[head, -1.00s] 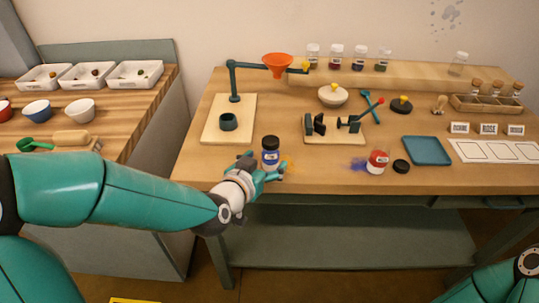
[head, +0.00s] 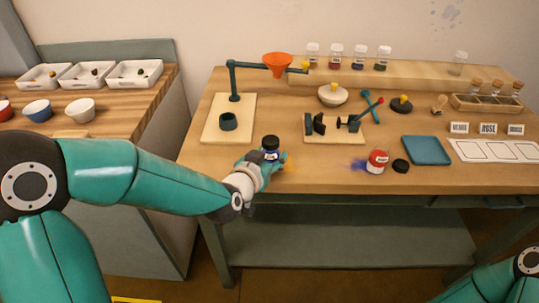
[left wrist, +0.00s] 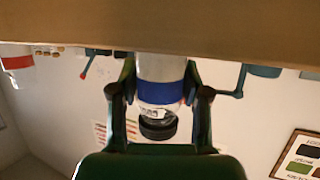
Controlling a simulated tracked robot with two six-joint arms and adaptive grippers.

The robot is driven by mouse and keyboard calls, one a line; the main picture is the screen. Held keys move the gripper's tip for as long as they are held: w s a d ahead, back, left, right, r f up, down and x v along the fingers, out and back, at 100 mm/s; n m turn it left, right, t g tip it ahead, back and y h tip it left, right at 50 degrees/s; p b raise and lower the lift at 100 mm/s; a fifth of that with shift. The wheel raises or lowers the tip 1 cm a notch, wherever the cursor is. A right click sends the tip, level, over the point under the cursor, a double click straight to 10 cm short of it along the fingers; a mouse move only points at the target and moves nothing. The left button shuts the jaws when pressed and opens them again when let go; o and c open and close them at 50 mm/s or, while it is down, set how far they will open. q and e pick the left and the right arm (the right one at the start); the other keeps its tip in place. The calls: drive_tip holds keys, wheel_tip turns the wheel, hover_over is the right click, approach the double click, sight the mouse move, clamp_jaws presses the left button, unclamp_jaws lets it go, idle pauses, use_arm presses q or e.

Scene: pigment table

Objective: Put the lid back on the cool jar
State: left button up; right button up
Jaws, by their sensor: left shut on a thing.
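A jar with a blue band (head: 271,155) and a black lid (head: 270,141) on top stands near the table's front edge. My left gripper (head: 262,163) is closed around its lower part. In the left wrist view, which is upside down, the blue band (left wrist: 160,92) and dark lid (left wrist: 158,128) show between my fingers; the label is too small to read surely. A white jar with a red band (head: 378,160) stands to the right, with no black lid on it. A loose black lid (head: 400,165) lies on the table just right of it. My right gripper is out of view.
A vise on a board (head: 335,127) stands behind the jars. A teal tray (head: 427,150) is right of the loose lid. A funnel stand (head: 234,85) is at the back left. Blue powder lies left of the red-banded jar; orange powder lies by my left gripper.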

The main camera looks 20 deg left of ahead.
use_arm(q)
drive_tip(key=shift+c, duration=1)
drive_tip(key=shift+r, duration=0.85)
wheel_tip(320, 180, up, 18)
drive_tip(key=p, duration=0.8)
drive_tip(key=shift+r, duration=0.2)
drive_tip(key=o, duration=0.4)
clamp_jaws()
